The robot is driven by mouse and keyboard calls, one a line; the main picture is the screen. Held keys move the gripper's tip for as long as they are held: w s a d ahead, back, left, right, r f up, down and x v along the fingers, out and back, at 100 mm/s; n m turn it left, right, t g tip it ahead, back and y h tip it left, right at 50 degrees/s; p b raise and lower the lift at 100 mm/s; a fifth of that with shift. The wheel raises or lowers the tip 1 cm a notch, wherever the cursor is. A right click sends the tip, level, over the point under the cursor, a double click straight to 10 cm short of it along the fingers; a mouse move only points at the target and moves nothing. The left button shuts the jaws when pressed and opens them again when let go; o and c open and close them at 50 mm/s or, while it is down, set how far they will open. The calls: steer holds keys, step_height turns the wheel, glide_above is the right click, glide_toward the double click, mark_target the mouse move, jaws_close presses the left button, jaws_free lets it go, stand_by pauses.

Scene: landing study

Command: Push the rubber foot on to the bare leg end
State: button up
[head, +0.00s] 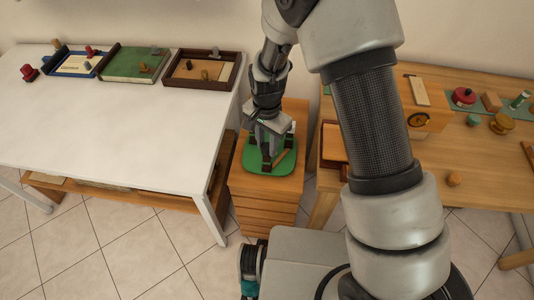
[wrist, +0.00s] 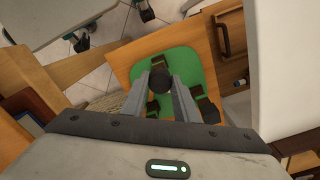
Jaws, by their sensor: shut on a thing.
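A green rounded board (head: 288,165) with several dark brown upright legs lies on the wooden drawer unit; it looks like an upturned stool. My gripper (head: 269,140) points down over the board. In the wrist view my gripper (wrist: 165,88) is shut on a round black piece, apparently the rubber foot (wrist: 160,78), between the fingertips. Whether it touches a leg below, and which leg end is bare, I cannot tell.
The drawer unit (head: 262,191) stands between a white table (head: 120,115) on the left and a wooden workbench (head: 450,150) on the right. Several trays line the white table's back. My arm hides part of the workbench. The white table's front is clear.

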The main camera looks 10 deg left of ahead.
steer(key=shift+f, duration=0.45)
stand_by(0.5)
steer(key=o, duration=1.1)
step_height(320, 180, up, 18)
steer(key=p, duration=0.3)
steer(key=s+d+r+n+t+y, duration=0.1)
steer(key=s+d+r, duration=0.1)
steer(key=d+r, duration=0.45)
steer(key=s+d+r+n+t, duration=0.1)
steer(key=s+d+r, duration=0.2)
steer(key=d+r, duration=0.3)
steer(key=s+d+r+n+t+h, duration=0.1)
steer(key=s+d+r+n+t, duration=0.1)
steer(key=s+d+r, duration=0.3)
steer(key=s+d+r+n+t, duration=0.2)
steer(key=s+d, duration=0.2)
steer(key=s, duration=0.2)
step_height(320, 180, up, 13)
steer(key=p, duration=1.3)
steer(key=shift+s+r, duration=0.2)
steer(key=shift+s, duration=0.2)
